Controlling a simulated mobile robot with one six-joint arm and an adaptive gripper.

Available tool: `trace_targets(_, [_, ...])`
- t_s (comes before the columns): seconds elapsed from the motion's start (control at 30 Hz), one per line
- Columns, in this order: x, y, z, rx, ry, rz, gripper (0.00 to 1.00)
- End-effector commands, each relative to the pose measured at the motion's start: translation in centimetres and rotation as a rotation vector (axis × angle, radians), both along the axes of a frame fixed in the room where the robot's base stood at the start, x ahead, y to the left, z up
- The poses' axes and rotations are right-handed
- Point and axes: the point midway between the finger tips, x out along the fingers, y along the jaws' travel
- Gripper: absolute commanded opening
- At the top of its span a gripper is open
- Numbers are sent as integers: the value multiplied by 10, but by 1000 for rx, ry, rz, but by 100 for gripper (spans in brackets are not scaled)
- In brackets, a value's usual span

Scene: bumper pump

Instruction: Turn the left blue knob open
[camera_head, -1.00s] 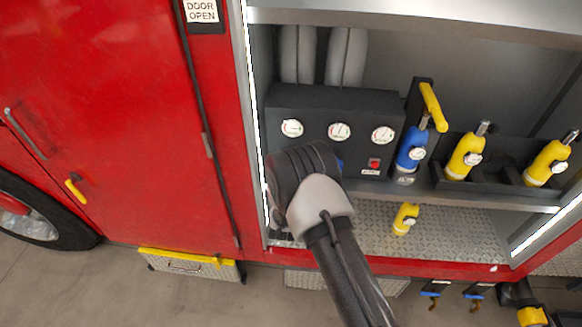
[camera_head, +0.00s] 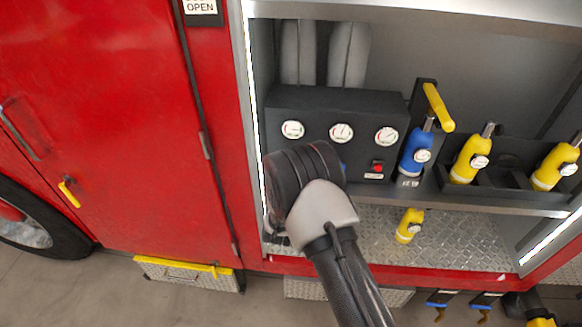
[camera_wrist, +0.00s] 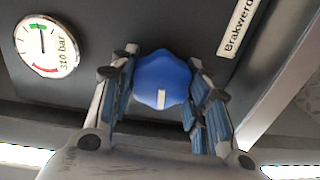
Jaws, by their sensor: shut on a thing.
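A blue knob (camera_wrist: 162,80) with a white mark sits on the dark panel in the wrist view, below and right of a gauge. The white mark is at its lower edge, slightly tilted. My gripper (camera_wrist: 160,92) has its two fingers on either side of the knob and is shut on it. In the head view my arm hides the gripper and most of the panel's lower left. A small blue bit (camera_head: 343,167) shows just right of my wrist on the panel; I cannot tell which knob it is.
The dark panel (camera_head: 330,104) carries several gauges and a red button (camera_head: 378,168). To its right stand a blue bottle-like tool (camera_head: 414,152) and yellow ones (camera_head: 470,158). A yellow one (camera_head: 409,226) is on the lower metal shelf. The cabinet's left edge (camera_head: 252,130) is close to my wrist.

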Motion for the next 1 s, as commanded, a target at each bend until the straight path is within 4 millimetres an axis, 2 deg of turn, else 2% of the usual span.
trace_targets(0.57, [0, 0, -1, -29, 3, 0, 19])
trace_targets(0.6, [0, 0, -1, -29, 3, 0, 46])
trace_targets(0.87, [0, 0, -1, -28, 2, -1, 63])
trace_targets(1.0, [0, 0, 0, -28, 1, -1, 64])
